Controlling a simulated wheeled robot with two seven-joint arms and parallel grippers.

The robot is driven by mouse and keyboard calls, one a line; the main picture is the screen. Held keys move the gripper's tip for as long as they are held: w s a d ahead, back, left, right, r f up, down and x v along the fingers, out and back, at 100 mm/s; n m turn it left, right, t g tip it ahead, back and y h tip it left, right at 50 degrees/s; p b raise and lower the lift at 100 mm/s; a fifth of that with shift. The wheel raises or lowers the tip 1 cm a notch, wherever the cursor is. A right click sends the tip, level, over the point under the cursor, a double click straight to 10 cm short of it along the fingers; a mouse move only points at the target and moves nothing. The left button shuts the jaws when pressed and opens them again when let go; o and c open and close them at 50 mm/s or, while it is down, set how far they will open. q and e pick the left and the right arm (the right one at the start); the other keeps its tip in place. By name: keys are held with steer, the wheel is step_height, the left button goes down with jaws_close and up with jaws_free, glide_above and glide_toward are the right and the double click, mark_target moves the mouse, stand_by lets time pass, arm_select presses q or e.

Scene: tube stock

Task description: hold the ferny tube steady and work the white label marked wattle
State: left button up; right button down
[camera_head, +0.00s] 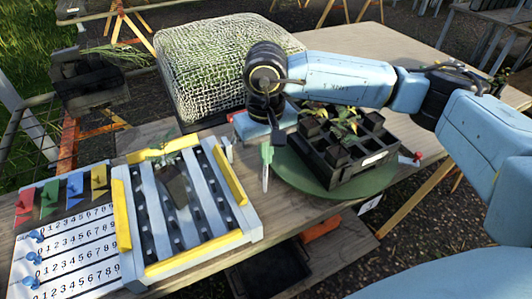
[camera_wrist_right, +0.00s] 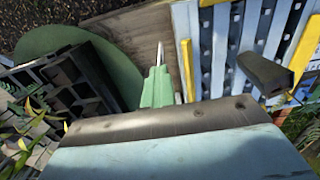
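My right gripper (camera_head: 266,156) hangs point-down between the slatted rack and the round green mat. Its green fingers look shut on a thin pale strip (camera_head: 265,179), apparently the white label; no writing is readable on it. The strip also shows beyond the fingers in the right wrist view (camera_wrist_right: 159,54). The ferny tube (camera_head: 173,186) is a dark square tube with green leaves on the slatted rack, left of my right gripper and apart from it. It also shows in the right wrist view (camera_wrist_right: 265,73). My left gripper is not in view.
The rack (camera_head: 190,261) has yellow rails. A black crate of planted tubes (camera_head: 339,192) stands on the round green mat (camera_head: 312,184). A number board (camera_head: 75,262) with coloured flags lies at left. A mesh-covered block (camera_head: 205,75) stands behind. The table is bare at the back right.

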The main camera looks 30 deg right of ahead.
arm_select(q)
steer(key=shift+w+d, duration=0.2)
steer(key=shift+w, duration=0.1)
arm_select(e)
steer(key=w+a+r+m, duration=0.5)
steer(key=a+r+m, duration=0.1)
steer(key=a, duration=0.4)
steer(key=w+a+r+m, duration=0.6)
steer(key=a+m, duration=0.2)
steer(key=a, duration=0.3)
steer(key=shift+r, duration=0.25)
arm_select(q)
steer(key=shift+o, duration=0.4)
